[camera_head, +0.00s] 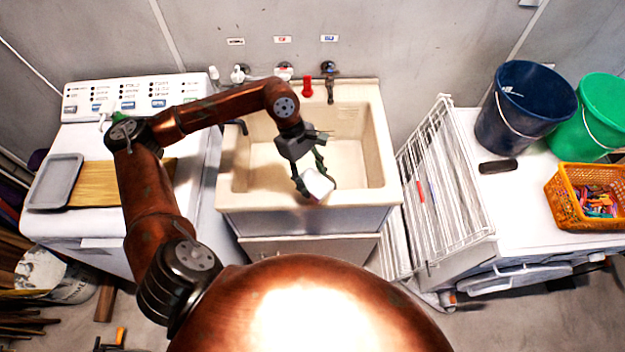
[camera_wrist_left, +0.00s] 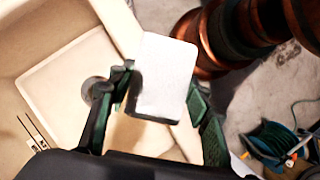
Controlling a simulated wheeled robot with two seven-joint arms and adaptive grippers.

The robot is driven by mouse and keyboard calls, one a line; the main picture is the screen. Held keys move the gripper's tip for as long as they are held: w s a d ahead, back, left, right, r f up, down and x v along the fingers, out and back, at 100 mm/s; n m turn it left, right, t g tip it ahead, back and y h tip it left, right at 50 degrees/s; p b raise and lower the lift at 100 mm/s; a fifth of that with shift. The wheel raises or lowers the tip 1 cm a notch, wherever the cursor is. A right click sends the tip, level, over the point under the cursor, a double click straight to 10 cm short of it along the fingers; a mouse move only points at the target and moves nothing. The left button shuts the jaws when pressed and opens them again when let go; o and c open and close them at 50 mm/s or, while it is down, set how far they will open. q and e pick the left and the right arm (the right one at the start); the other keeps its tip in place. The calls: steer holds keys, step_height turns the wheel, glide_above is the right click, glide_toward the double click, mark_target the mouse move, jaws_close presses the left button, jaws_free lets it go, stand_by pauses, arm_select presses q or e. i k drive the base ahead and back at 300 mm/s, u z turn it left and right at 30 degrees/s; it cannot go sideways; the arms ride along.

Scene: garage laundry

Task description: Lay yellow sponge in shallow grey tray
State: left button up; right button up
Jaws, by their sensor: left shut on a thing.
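My left gripper (camera_head: 314,180) is shut on a pale block (camera_head: 318,186), held over the front part of the sink. The block also shows in the left wrist view (camera_wrist_left: 166,75), gripped between the two fingers (camera_wrist_left: 160,95). It has the shape of a sponge but looks white in this light, with a dark shaded end; I see no other sponge. The shallow grey tray (camera_head: 56,182) lies on the white washing machine at the left, its inside empty. My right gripper is not in view.
A wooden board (camera_head: 92,184) lies beside the tray, partly behind my left arm. The beige sink (camera_head: 375,130) has taps and a red bottle (camera_head: 307,87) at its back. At right are a drying rack (camera_head: 440,190), two buckets (camera_head: 515,105), a dark block (camera_head: 498,167) and an orange basket (camera_head: 570,208).

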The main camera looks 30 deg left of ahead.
mark_target(57, 182)
steer(key=z, duration=1.5)
steer(key=k, duration=1.5)
steer(key=u, duration=2.35)
